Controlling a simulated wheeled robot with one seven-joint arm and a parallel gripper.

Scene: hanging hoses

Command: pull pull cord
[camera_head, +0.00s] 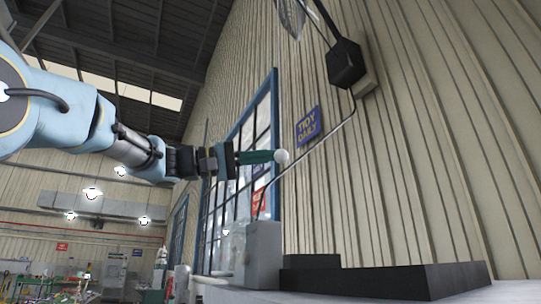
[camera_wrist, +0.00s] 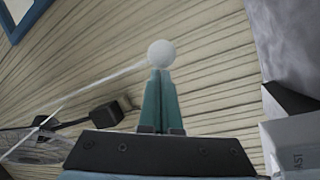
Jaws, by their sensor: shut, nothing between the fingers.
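A white ball (camera_head: 281,157), which looks like the pull cord's knob, is at the tips of my gripper (camera_head: 268,156) in the head view. In the wrist view the ball (camera_wrist: 161,53) sits just at or beyond the tips of the green fingers (camera_wrist: 160,78). The fingers are together, with no gap showing and nothing between them. A pale line (camera_wrist: 100,84) runs from near the ball to the lower left in the wrist view. I cannot tell whether it is the cord or a pipe on the wall.
A corrugated wall (camera_head: 415,150) stands close on the right with a blue sign (camera_head: 307,126) and a black box (camera_head: 345,63) with a thin pipe below. A grey box (camera_head: 262,248) and a dark slab (camera_head: 390,281) lie below my gripper. A blue-framed window (camera_head: 273,110) is behind.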

